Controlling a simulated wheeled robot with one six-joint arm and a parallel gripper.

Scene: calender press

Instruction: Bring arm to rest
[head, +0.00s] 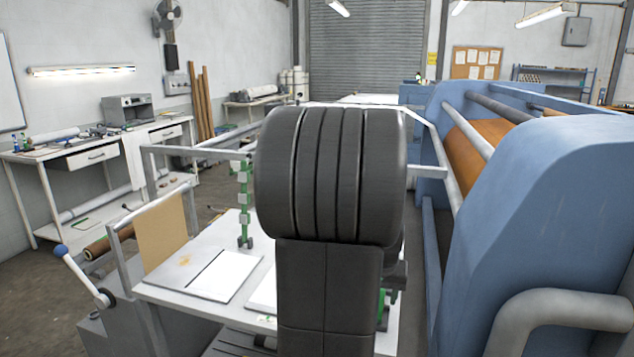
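My own dark arm fills the middle of the head view, a thick ribbed joint above a square link. It stands in front of the white work table and hides much of it. My gripper is not visible in this view, so I cannot see its fingers or whether it holds anything. The blue calender press (545,190) stands close on the right, with an orange-brown roller (480,150) between its side frames.
The white table (185,297) holds white sheets (219,272) and a green clamp stand (244,205). A lever with a blue knob (61,250) sticks out at left. A grey pipe (560,312) is near at lower right. Open floor shows at far left (35,285).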

